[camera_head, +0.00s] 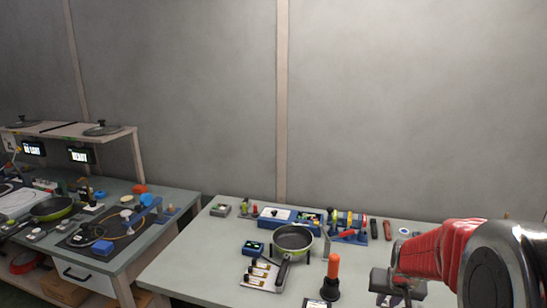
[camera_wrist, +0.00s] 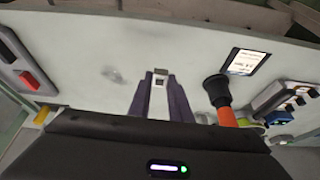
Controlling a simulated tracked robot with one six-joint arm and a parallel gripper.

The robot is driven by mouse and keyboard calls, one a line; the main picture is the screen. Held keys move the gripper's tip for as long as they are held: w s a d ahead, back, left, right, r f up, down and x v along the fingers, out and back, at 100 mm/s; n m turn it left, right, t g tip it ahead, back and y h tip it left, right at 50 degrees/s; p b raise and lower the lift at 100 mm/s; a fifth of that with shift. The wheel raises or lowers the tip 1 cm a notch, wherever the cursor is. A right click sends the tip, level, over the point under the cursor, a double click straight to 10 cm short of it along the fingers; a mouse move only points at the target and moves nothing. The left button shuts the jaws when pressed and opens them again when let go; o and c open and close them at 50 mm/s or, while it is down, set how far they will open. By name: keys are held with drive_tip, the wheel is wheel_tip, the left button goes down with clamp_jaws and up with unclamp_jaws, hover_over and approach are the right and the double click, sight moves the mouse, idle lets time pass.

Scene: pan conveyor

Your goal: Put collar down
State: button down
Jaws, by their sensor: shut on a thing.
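The pale tabletop lies behind the fingertips. I cannot tell whether the piece touches it.
An orange-handled tool with a black base (camera_head: 332,281) stands left of my gripper, close by in the wrist view (camera_wrist: 220,95). A label card (camera_wrist: 245,62) lies near it. A pan (camera_head: 293,241) and a vial tray (camera_head: 262,277) are farther left. Bare tabletop surrounds the fingertips.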

drive_tip(key=a+n, duration=0.1)
drive_tip(key=a, duration=0.4)
drive_tip(key=w+a+f+n, duration=0.1)
drive_tip(key=a, duration=0.4)
drive_tip(key=w+a+n+y, duration=0.1)
drive_tip(key=a, duration=0.4)
drive_tip(key=shift+w+a+f, duration=0.15)
drive_tip(key=shift+f, duration=0.15)
drive_tip(key=shift+a+n, duration=0.3)
drive_tip(key=shift+a, duration=0.1)
